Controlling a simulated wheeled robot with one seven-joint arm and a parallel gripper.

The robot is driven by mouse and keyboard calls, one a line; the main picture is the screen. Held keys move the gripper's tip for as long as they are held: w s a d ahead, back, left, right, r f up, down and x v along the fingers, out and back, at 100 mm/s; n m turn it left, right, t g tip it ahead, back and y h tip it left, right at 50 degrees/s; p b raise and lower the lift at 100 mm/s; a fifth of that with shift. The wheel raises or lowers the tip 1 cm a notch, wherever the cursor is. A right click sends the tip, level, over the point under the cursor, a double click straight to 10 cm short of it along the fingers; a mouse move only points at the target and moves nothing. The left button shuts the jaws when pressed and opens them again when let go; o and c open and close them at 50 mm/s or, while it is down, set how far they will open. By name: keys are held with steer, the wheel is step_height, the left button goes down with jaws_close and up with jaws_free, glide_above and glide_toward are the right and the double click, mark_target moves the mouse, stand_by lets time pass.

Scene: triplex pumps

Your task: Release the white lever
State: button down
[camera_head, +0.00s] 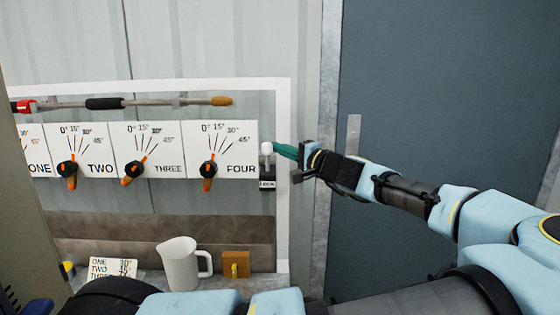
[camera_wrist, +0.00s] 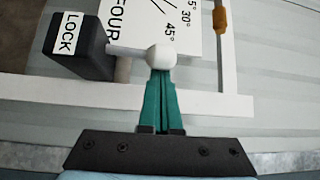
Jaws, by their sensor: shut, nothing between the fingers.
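The white lever (camera_head: 267,149) has a round white knob and stands up above a small black box marked LOCK (camera_head: 267,184), at the right end of the dial panel. In the wrist view the white knob (camera_wrist: 160,56) is at the centre and its pale stem runs left to the black LOCK box (camera_wrist: 80,50). My gripper (camera_head: 276,148) has green fingers and reaches in from the right. Its shut fingertips (camera_wrist: 160,74) are right at the knob, with nothing between them. They look to touch it or nearly so; I cannot tell which.
White panels with orange-tipped dials (camera_head: 208,170) stand left of the lever. A red and black rod with a wooden end (camera_head: 222,101) runs above. A white jug (camera_head: 180,264), a wooden block (camera_head: 236,264) and a number card (camera_head: 112,268) are below. A white frame post (camera_head: 284,220) is close by.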

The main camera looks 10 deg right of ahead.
steer(key=shift+s+a+f+n+t+y+b, duration=0.15)
steer(key=shift+s+n+t+y+b, duration=0.35)
steer(key=shift+b, duration=0.65)
steer(key=shift+s+a+f+n+t+y+b, duration=0.1)
steer(key=shift+s+n+y+b, duration=0.2)
steer(key=shift+s+n+b, duration=0.65)
steer(key=shift+w+r+m, duration=0.1)
steer(key=shift+w+m, duration=0.15)
